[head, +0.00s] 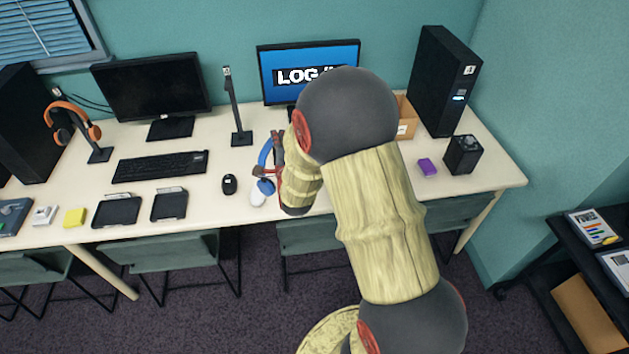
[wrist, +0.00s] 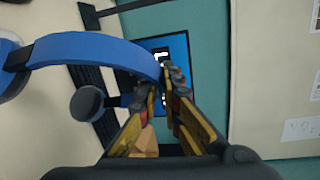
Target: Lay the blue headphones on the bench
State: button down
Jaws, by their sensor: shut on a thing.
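The blue headphones (head: 265,156) are in my gripper (head: 276,163), over the front middle of the bench (head: 490,190), a long pale desk. In the wrist view the blue headband (wrist: 95,46) arcs from the left to the fingertips of my gripper (wrist: 165,86), which are shut on its end. A dark round part of the headphones hangs below the band there. In the head view, my arm hides part of the headphones. I cannot tell how far they are above the bench.
An empty dark stand (head: 238,115) is behind the headphones. Orange headphones (head: 72,118) hang on another stand at left. A black mouse (head: 229,184) and keyboard (head: 160,167) lie left of my gripper. A purple block (head: 427,167) and black box (head: 463,154) are at right.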

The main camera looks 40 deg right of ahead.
jog(key=shift+w+d+r+m+h, duration=0.1)
jog(key=shift+d+r+m+h, duration=0.1)
jog(key=shift+d, duration=0.35)
jog(key=shift+w+d+r+m+h, duration=0.1)
jog(key=shift+d+r, duration=0.1)
jog(key=shift+d, duration=0.3)
jog(key=s+d+f+b, duration=0.2)
jog(key=d+f+b, duration=0.4)
jog(key=d+f, duration=0.6)
jog(key=shift+s+d+f, duration=0.2)
jog(key=shift+d+f, duration=0.05)
jog(key=shift+d, duration=0.25)
jog(key=shift+f, duration=0.1)
jog(key=shift+f, duration=0.15)
jog(key=c, duration=2)
grip_release()
